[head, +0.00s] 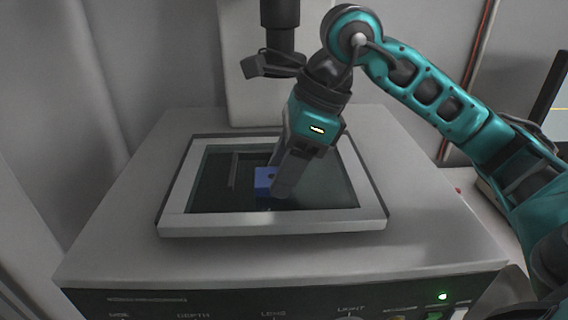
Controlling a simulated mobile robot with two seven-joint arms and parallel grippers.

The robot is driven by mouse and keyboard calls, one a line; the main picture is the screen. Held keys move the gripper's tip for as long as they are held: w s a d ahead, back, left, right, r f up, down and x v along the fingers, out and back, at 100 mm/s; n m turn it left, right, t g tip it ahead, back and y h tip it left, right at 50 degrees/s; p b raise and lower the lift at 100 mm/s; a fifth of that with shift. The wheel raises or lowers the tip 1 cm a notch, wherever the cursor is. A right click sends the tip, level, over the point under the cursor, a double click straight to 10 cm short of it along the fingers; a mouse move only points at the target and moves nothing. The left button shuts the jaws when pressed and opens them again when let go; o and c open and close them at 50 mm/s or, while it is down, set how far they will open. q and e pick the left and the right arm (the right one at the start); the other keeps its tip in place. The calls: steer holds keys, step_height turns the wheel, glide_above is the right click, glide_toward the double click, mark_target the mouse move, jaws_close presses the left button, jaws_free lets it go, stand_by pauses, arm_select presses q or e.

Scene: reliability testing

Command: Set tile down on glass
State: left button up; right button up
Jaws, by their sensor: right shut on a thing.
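A small blue tile (264,181) is at the middle of the dark glass (325,188), which is set in a light grey frame on top of the machine. My right gripper (277,182) reaches in from the right, points down and is shut on the tile. Its near finger hides the tile's right side. I cannot tell whether the tile touches the glass or is held just above it. My left gripper is not in view.
The raised frame (270,222) surrounds the glass. A dark lens column (281,30) hangs above and behind it. The machine's grey top (120,225) is clear around the frame. A front panel (230,304) carries labels and a lit green light.

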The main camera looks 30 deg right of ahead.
steer(key=shift+f, duration=0.25)
steer(key=o, duration=1)
steer(key=shift+r, duration=0.1)
steer(key=shift+o, duration=0.2)
steer(key=shift+r, duration=0.25)
steer(key=v, duration=0.7)
steer(key=shift+p, duration=0.4)
steer(key=shift+r, duration=0.15)
